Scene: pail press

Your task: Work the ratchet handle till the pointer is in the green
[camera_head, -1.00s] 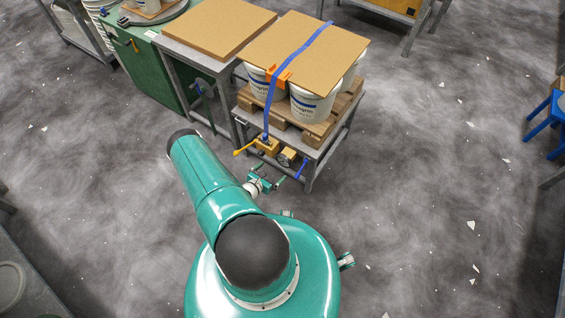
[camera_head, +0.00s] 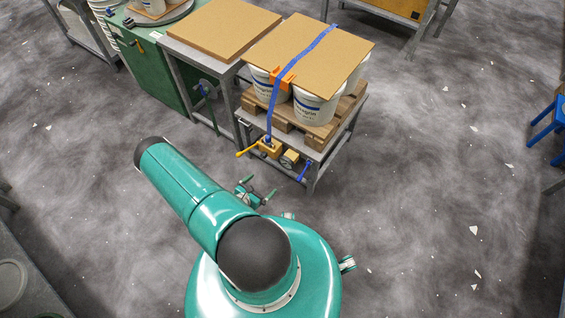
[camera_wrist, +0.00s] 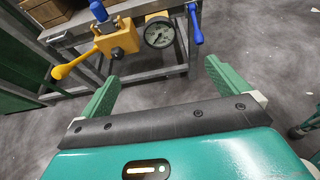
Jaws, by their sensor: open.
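The yellow ratchet handle (camera_head: 246,152) sticks out left from the yellow ratchet body (camera_head: 269,148) on the front of the metal stand. In the wrist view the handle (camera_wrist: 72,64) slopes down to a round knob, left of the ratchet body (camera_wrist: 118,42). The round gauge (camera_wrist: 159,33) is just right of the body; it also shows in the head view (camera_head: 289,159). Its pointer and any green zone are too small to read. My gripper (camera_wrist: 160,74) is open and empty, in front of and below the ratchet and gauge, apart from both.
A blue lever (camera_wrist: 195,22) is right of the gauge. A blue strap (camera_head: 303,54) runs over a board (camera_head: 340,50) on white pails (camera_head: 316,108) on a pallet. A green cabinet (camera_head: 150,68) stands left.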

